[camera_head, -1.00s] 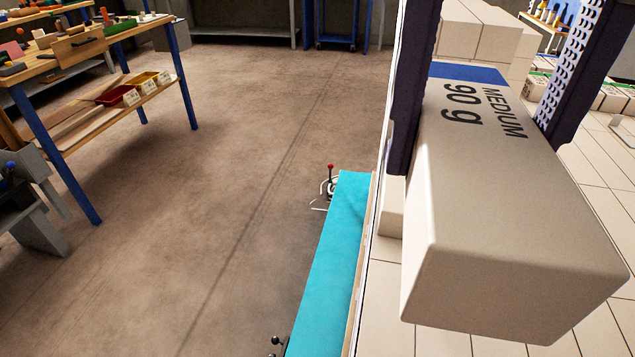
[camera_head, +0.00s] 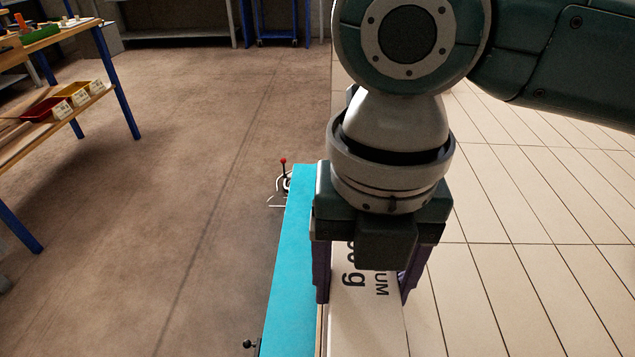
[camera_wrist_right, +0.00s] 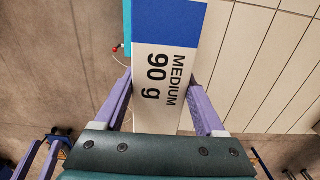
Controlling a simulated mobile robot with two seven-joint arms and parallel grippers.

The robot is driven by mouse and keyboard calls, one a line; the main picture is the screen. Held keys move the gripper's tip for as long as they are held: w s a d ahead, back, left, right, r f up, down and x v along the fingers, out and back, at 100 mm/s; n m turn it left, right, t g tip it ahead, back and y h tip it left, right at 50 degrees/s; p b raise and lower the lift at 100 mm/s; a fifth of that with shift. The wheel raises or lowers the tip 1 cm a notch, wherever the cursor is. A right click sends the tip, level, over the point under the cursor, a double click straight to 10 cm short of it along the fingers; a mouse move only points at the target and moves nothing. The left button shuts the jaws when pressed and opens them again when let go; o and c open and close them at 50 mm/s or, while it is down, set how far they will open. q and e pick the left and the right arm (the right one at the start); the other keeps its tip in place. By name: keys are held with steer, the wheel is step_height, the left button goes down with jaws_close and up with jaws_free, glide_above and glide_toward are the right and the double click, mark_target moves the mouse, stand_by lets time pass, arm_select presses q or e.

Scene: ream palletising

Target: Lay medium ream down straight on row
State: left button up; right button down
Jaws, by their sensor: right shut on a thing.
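The medium ream (camera_head: 366,325), white with a blue end and "MEDIUM 90 g" printed on it, is beside the long turquoise strip in the head view. My right gripper (camera_head: 364,288) points down over it, with one finger on each long side, shut on it. In the right wrist view the ream (camera_wrist_right: 165,70) lies slightly tilted between the fingers of the right gripper (camera_wrist_right: 159,97). My arm hides much of the ream and what lies beyond it. I cannot tell whether its underside touches anything. My left gripper is not in the head view; purple bars at the wrist view's lower left are unclear.
The turquoise strip (camera_head: 290,260) runs along the ream's left, with a red-knobbed lever (camera_head: 284,172) beside it. A pale surface with dark seams (camera_head: 510,220) spreads to the right and looks clear. A workbench with bins (camera_head: 70,95) stands far left; brown floor lies between.

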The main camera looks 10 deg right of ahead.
mark_target(363, 276)
steer(key=shift+f, duration=0.8)
steer(key=shift+f, duration=0.2)
jaws_free()
step_height(363, 276, up, 12)
steer(key=shift+r+p, duration=0.2)
steer(key=shift+p, duration=0.4)
